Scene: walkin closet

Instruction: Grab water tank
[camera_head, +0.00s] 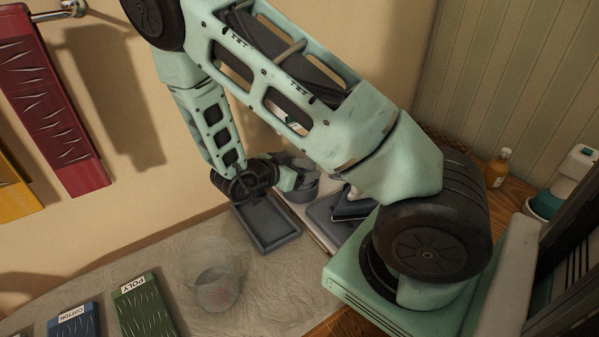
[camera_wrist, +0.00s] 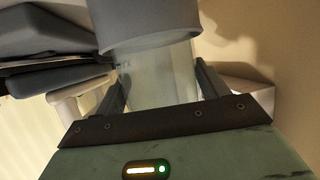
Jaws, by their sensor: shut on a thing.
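The water tank (camera_wrist: 158,78) shows in the wrist view as a pale see-through body below a wide grey rounded part (camera_wrist: 147,28). My gripper (camera_wrist: 162,92) has one dark finger on each side of the see-through body and is shut on it. In the head view my gripper (camera_head: 290,178) is behind my arm, next to a grey rounded piece (camera_head: 306,188) that seems to be part of the tank. My arm hides much of this area, and I cannot tell whether the tank is lifted or still seated.
A dark grey tray (camera_head: 265,224) lies below my gripper. A clear measuring cup (camera_head: 215,285) stands on the pale mat. Green (camera_head: 145,308) and blue (camera_head: 76,325) fabric sample boards lie at the front left. An amber bottle (camera_head: 497,168) stands at the right. The wall is close behind.

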